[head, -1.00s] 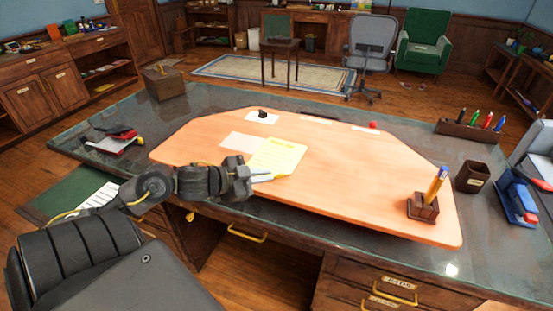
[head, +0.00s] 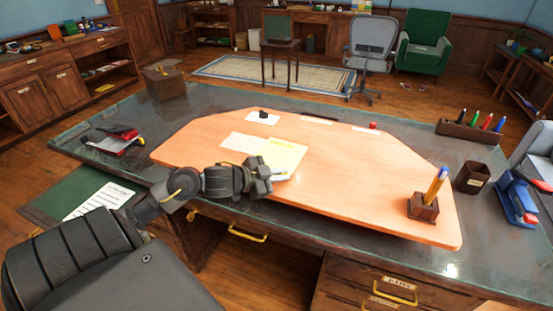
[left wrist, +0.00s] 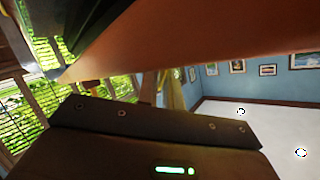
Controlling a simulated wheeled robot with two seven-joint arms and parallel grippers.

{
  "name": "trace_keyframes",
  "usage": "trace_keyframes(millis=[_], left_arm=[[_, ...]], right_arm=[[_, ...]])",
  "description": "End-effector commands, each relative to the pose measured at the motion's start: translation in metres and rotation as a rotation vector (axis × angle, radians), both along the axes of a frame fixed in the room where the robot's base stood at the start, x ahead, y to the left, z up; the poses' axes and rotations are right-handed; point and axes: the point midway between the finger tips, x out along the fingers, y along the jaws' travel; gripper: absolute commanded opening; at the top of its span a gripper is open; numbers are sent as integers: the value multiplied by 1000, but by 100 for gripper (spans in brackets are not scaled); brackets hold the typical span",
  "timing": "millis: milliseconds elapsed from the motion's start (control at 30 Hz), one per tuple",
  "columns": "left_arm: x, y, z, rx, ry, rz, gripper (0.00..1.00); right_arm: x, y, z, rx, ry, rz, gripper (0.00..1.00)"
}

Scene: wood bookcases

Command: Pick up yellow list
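The yellow list (head: 286,153) is a sheet with writing, lying on the light wooden top of the desk. In the head view my left gripper (head: 268,178) is at its near left edge and hides its lower left part. Whether the fingers touch or hold the sheet cannot be told. In the left wrist view the dark gripper body (left wrist: 150,145) fills the lower part, and a thin yellowish strip (left wrist: 175,93) shows just beyond it, perhaps the list. The fingers are not clear there. My right gripper is in neither view.
A white sheet (head: 240,142) lies left of the list. A pen holder (head: 423,207) stands at the right of the light top (head: 350,185). A dark cup (head: 473,177), a blue stapler (head: 517,200) and a pen rack (head: 470,131) are farther right. The middle right is clear.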

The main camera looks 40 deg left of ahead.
Motion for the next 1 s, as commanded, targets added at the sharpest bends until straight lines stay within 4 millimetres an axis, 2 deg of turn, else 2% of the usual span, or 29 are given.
trace_keyframes(millis=[33, 100, 667, 767, 900, 1000], left_arm=[[0, 0, 0, 0, 0, 0, 8], [0, 0, 0, 0, 0, 0, 0], [0, 0, 5, 1, -1, -1, 0], [0, 1, 13, 3, -2, -2, 0], [0, 1, 35, 6, -4, -2, 0], [-13, 13, 52, 10, 1, -2, 0]], right_arm=[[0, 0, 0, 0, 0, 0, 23], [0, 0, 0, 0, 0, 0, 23], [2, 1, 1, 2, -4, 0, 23], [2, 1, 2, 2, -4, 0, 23], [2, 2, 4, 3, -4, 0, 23], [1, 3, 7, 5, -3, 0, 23]])
